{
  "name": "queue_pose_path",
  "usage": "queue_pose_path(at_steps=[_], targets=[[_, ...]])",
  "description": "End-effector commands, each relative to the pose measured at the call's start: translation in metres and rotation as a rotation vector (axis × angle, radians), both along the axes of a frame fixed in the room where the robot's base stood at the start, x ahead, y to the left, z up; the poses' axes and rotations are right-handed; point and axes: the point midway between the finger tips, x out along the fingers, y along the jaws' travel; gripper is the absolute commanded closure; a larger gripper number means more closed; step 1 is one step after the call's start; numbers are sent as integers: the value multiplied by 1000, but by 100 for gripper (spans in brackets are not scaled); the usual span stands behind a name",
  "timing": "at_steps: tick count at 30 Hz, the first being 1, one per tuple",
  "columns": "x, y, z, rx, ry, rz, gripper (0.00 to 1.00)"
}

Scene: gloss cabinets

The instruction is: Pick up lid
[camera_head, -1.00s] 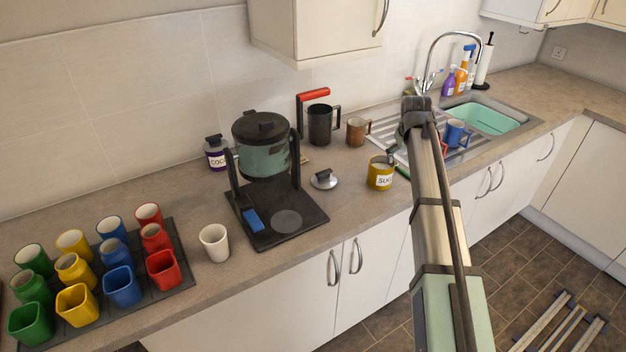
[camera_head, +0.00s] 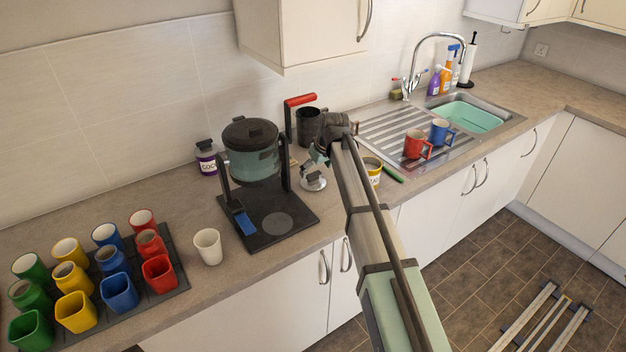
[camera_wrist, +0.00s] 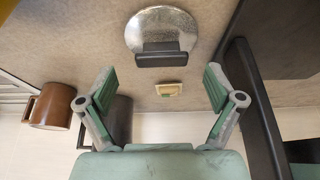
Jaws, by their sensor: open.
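The lid is a round silver disc (camera_wrist: 163,32) with a dark block handle (camera_wrist: 161,54); it lies on the counter in the wrist view, beyond the fingertips. In the head view the lid (camera_head: 313,183) lies right of the black coffee machine, just below my gripper (camera_head: 322,154). In the wrist view my gripper (camera_wrist: 158,85) is open and empty, its two green-padded fingers spread wide with the handle ahead of the gap. The fingers are apart from the lid. The yellow sugar pot (camera_head: 373,172) is partly hidden behind my arm.
The coffee machine (camera_head: 262,165) stands close left of the lid. A small pale-and-green item (camera_wrist: 170,90) lies near the lid. Red and blue mugs stand on the drainer.

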Motion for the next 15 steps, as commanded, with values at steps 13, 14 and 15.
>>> queue_pose_path(at_steps=[13,14,15], targets=[[9,10,-34,-1,1,0,8],[9,10,-34,0,0,0,8],[9,10,-34,0,0,0,8]])
